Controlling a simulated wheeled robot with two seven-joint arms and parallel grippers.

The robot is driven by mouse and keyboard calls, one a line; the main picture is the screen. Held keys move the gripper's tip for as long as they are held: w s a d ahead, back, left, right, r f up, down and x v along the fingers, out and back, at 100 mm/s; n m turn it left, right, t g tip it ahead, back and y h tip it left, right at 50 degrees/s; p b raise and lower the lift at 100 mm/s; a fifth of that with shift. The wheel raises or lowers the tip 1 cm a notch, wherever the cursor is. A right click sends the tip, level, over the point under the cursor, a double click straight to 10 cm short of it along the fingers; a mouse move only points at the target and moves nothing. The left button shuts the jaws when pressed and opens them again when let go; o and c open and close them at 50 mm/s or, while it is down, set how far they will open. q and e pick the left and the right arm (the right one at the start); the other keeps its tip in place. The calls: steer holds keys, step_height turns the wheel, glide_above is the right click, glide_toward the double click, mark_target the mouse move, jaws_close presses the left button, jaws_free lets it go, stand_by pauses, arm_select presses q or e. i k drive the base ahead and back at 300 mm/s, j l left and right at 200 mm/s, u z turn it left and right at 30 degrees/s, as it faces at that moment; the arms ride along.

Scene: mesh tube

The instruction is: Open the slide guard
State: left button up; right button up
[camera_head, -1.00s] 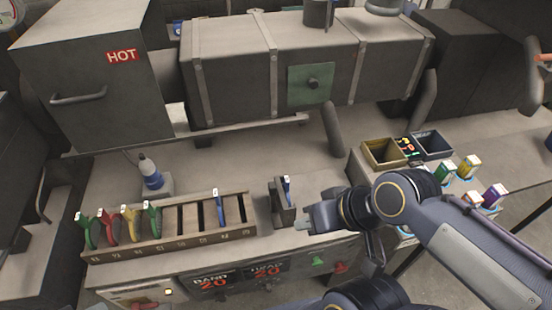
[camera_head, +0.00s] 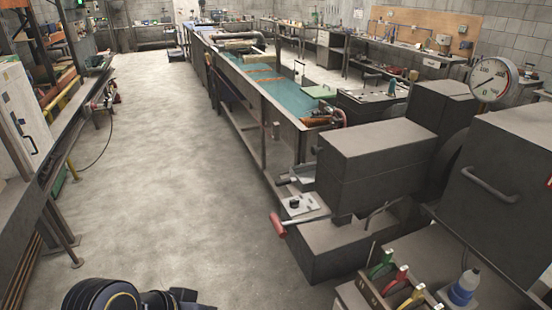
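I cannot tell for sure which part is the slide guard. My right gripper is out of view.
A long trough with teal water (camera_head: 285,92) runs to the back. A rack of coloured-handled tools (camera_head: 395,285) and a bottle (camera_head: 465,287) are at the bottom right. Shelving (camera_head: 50,190) lines the left. The concrete floor (camera_head: 165,150) between is clear.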

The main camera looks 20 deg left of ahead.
mark_target(351, 154)
steer(key=u, duration=0.2)
steer(key=i+j+u, duration=0.15)
steer(key=j, duration=0.3)
steer(key=i+j+u, duration=0.1)
steer(key=i+j, duration=0.25)
steer(key=i+j+u, duration=0.15)
steer(key=j, duration=0.3)
steer(key=i+j, duration=0.05)
steer(key=i, duration=0.05)
